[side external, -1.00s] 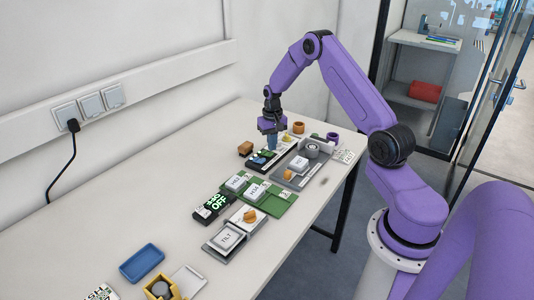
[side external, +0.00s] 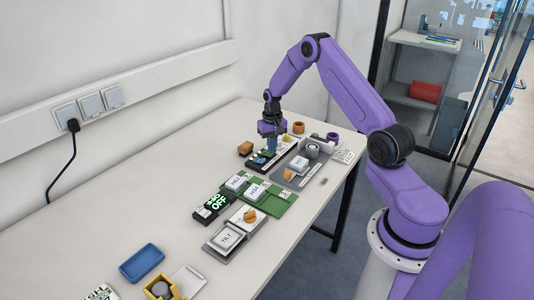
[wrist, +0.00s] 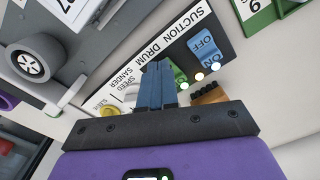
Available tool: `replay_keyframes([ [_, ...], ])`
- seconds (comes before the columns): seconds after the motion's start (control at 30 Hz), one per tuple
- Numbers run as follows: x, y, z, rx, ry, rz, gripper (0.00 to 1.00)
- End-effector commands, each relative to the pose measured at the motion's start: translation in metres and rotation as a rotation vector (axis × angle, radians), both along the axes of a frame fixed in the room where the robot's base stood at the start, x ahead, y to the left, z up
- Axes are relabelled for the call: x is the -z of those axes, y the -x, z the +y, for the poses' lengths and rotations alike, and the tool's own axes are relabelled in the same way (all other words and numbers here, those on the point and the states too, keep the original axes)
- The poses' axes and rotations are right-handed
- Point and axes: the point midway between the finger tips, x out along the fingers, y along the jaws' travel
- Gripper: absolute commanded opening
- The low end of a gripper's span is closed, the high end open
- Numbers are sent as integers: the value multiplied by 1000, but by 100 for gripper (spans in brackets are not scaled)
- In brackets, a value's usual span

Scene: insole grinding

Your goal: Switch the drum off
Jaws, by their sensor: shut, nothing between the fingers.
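The control panel (wrist: 236,38) is a dark box with a white label strip reading SUCTION, DRUM and SANDER; in the side view the panel (side external: 259,164) lies near the back of the bench. The green drum switch (wrist: 180,75) is mostly hidden behind my gripper's fingers. A blue rocker (wrist: 205,46), marked OFF and ON, sits beside it at the suction end. My gripper (wrist: 157,70) is shut and empty, its blue fingertips over the panel right at the green switch; contact cannot be told. The gripper also shows in the side view (side external: 271,150).
Several small lights (wrist: 200,77) glow along the panel. A yellow knob (wrist: 108,110) is at the sander end. A grey fixture with a wheel (wrist: 38,60) stands close by.

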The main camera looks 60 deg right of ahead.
Motion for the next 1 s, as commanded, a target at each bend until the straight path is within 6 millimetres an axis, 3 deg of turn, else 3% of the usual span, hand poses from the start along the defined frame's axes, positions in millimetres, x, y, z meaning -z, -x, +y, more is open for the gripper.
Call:
replay_keyframes([
  [0.63, 7, -1, 0, 0, 1, -2, 0],
  [1.0, -16, 0, 0, -1, 1, -2, 0],
])
